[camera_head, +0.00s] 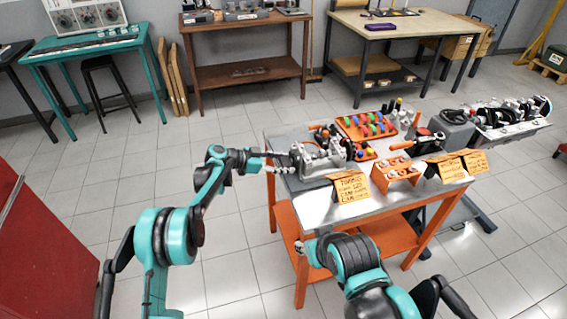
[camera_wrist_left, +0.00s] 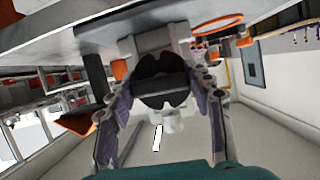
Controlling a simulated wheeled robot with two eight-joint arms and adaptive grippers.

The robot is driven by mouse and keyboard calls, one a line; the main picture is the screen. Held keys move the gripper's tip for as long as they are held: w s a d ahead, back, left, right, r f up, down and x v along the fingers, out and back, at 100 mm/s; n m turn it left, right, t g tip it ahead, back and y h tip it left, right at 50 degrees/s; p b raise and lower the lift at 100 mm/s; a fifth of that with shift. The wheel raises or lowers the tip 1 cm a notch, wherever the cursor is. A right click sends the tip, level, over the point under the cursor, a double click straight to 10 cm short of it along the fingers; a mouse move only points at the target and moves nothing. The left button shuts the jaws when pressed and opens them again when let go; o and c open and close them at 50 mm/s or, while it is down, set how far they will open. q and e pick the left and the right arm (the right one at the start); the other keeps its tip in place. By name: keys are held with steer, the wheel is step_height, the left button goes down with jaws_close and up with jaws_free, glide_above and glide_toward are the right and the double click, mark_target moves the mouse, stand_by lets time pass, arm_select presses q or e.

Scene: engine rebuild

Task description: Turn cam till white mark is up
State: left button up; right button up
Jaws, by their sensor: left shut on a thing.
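The grey cam fixture (camera_head: 320,158) stands at the left end of the metal-topped table. My left gripper (camera_head: 270,164) reaches its left end from the side. In the left wrist view my left gripper (camera_wrist_left: 163,86) has its fingers on either side of a dark, round, lobed cam part (camera_wrist_left: 160,66), shut on it. A dark bar crosses this part. A bright white strip (camera_wrist_left: 157,138) shows below it in that view; I cannot tell whether it is the cam's mark. My right arm is at the bottom of the head view; its jaw state cannot be made out.
An orange sign (camera_head: 350,187) stands in front of the fixture. An engine (camera_head: 508,115) is at far right. Floor left of the table is clear.

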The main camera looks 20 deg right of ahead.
arm_select(q)
steer(key=shift+d+r, duration=0.1)
steer(key=shift+d, duration=0.1)
stand_by(0.4)
steer(key=o, duration=1.2)
steer(key=shift+d, duration=0.1)
steer(key=shift+c, duration=0.2)
steer(key=v, duration=1.2)
steer(key=shift+w, duration=0.15)
